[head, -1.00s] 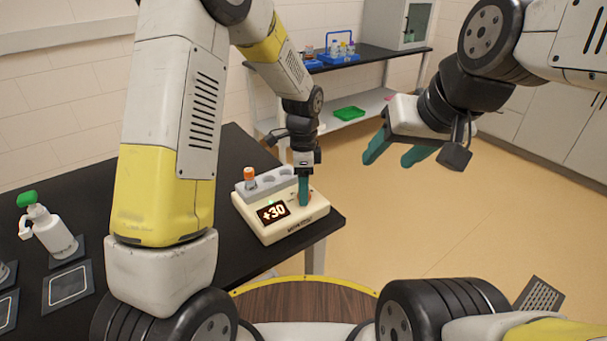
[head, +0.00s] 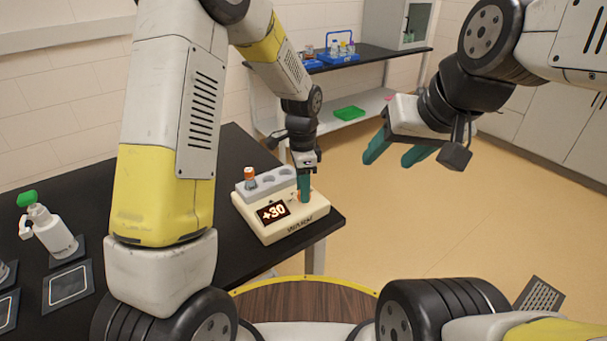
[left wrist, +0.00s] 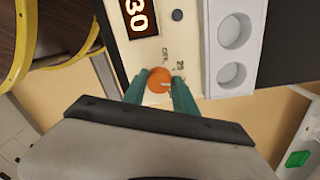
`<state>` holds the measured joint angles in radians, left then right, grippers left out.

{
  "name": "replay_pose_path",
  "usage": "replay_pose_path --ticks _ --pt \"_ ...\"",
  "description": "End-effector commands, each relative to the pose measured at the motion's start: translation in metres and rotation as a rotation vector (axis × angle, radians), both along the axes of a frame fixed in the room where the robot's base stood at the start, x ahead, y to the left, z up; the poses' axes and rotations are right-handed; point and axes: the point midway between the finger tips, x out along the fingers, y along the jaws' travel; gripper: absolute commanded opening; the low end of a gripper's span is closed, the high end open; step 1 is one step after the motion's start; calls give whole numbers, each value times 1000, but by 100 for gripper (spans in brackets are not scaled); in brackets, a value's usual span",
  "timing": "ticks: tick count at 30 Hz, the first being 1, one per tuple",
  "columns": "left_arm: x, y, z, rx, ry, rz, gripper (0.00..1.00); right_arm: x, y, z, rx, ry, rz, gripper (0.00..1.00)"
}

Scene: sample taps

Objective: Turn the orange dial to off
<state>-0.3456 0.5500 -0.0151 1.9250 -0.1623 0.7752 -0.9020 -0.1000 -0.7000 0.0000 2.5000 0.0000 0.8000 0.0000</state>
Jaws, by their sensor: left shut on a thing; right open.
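The orange dial (left wrist: 159,80) sits on the cream instrument (head: 298,227), beside its lit display (head: 272,212), which reads +30. In the left wrist view, "OFF" and a number that looks like 25 are printed near the dial, and a pale mark shows on the dial's right side. My left gripper (head: 304,196) points down over the instrument. Its teal fingers are shut on the dial, one on each side, and hide most of it in the head view. My right gripper (head: 391,156) is open and empty, raised over the floor.
A grey block with round wells (head: 277,179) at the instrument's back holds an orange-capped vial (head: 250,177). A white bottle with a green top (head: 50,229) stands at the left of the black table (head: 150,280). A shelf with a blue rack (head: 340,57) stands behind.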

Motion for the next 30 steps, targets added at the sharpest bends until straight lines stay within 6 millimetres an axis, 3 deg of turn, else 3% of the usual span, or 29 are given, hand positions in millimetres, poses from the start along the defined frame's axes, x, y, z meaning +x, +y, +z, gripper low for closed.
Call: replay_pose_path --ticks 30 --pt "-3 0 1 0 0 954 0 0 0 0 0 0 0 55"
